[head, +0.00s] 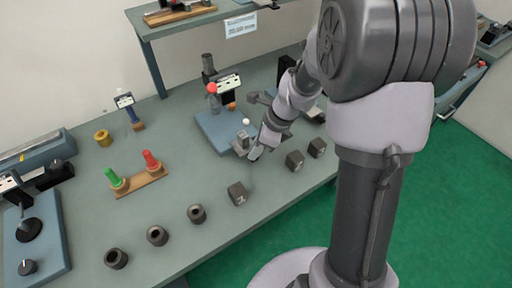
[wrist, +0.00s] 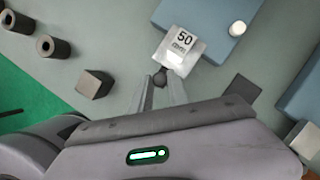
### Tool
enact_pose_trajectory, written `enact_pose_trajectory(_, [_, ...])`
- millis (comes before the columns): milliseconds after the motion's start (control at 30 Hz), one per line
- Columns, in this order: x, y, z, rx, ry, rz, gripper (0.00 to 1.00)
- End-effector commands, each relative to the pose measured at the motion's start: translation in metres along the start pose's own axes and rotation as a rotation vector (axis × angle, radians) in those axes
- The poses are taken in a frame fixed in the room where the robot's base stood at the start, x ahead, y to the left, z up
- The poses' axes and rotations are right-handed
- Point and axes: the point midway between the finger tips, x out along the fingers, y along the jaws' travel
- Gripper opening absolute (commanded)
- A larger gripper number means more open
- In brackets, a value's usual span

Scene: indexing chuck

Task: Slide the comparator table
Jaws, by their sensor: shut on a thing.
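The comparator has a blue base plate (head: 212,128) with a dark column, a red ball (head: 211,88) and a small display (head: 229,82). A pale block or small table (head: 241,142) marked "50 mm" in the wrist view (wrist: 181,46) sits at the plate's near edge. A dark knob (wrist: 160,79) is at the block's near side. My gripper (wrist: 162,85) is shut on this knob, and the fingers partly cover it. In the head view my gripper (head: 254,153) is just right of the block. I cannot tell how the knob joins the block.
A white knob (head: 246,122) stands on the blue plate near the block. A dark cube (head: 237,194) lies nearer the bench edge, with two more cubes (head: 295,160) to the right. Several dark rings (head: 157,235) stand front left. A wooden rack (head: 139,183) holds green and red plugs.

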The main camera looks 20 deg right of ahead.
Motion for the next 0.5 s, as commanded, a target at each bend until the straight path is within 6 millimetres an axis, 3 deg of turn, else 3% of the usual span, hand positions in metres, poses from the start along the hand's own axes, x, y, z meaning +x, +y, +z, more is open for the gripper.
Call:
enact_pose_trajectory(333, [0.0, -0.002, 0.002, 0.0, 0.0, 0.0, 0.0])
enact_pose_trajectory(500, [0.004, -0.022, 0.021, -0.002, 0.0, 0.0, 0.0])
